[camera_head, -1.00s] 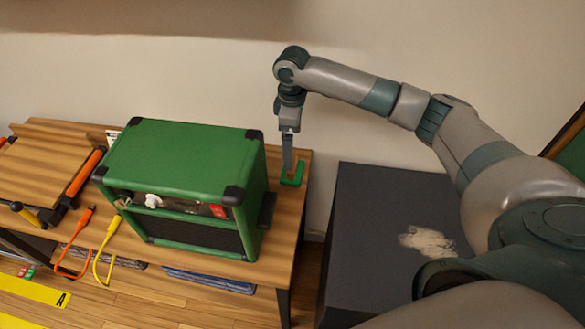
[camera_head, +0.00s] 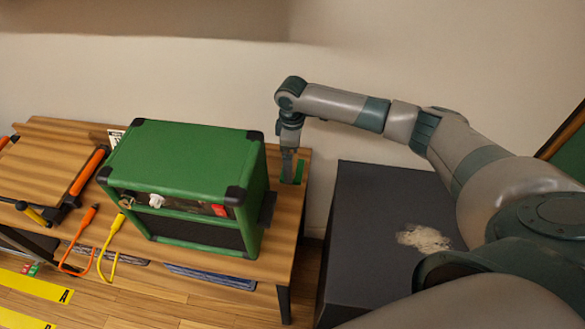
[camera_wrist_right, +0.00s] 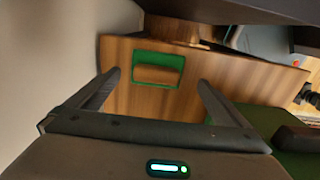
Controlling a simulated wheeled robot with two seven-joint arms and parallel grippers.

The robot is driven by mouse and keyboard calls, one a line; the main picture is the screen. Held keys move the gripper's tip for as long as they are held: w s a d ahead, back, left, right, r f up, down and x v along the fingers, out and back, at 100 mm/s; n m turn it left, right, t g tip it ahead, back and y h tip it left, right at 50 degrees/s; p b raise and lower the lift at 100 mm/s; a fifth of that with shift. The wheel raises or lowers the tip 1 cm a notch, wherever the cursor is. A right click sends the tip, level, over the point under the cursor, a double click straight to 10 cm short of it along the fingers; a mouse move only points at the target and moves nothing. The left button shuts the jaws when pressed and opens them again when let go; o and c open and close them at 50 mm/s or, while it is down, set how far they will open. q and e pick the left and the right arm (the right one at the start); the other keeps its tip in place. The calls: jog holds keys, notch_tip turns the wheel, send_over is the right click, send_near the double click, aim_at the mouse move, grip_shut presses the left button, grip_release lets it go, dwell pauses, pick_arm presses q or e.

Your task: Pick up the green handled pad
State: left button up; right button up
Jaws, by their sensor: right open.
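The green handled pad (camera_head: 299,172) lies on the wooden table, right of the green amplifier and close to the table's right end. In the right wrist view the pad (camera_wrist_right: 141,77) shows as a green rectangle with a brown wooden handle across it. My right gripper (camera_head: 288,178) points down at the pad and partly hides it in the head view. In the right wrist view its fingers (camera_wrist_right: 157,80) are spread apart with nothing between the tips; the pad shows in the gap, beyond them. My left gripper is not in view.
The green amplifier (camera_head: 185,160) stands close left of the pad. The wooden table (camera_head: 285,225) ends just right of the pad. A dark box (camera_head: 375,240) stands right of the table. A wall rises behind.

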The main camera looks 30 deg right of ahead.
aim_at(298, 167)
jog(key=shift+w+d+f+p, duration=0.1)
jog(key=shift+f+p, duration=0.3)
jog(key=shift+f, duration=0.75)
jog(key=shift+w+d+f+p, duration=0.1)
jog(key=shift+f+p, duration=0.25)
jog(key=shift+f, duration=0.8)
jog(key=c, duration=1.2)
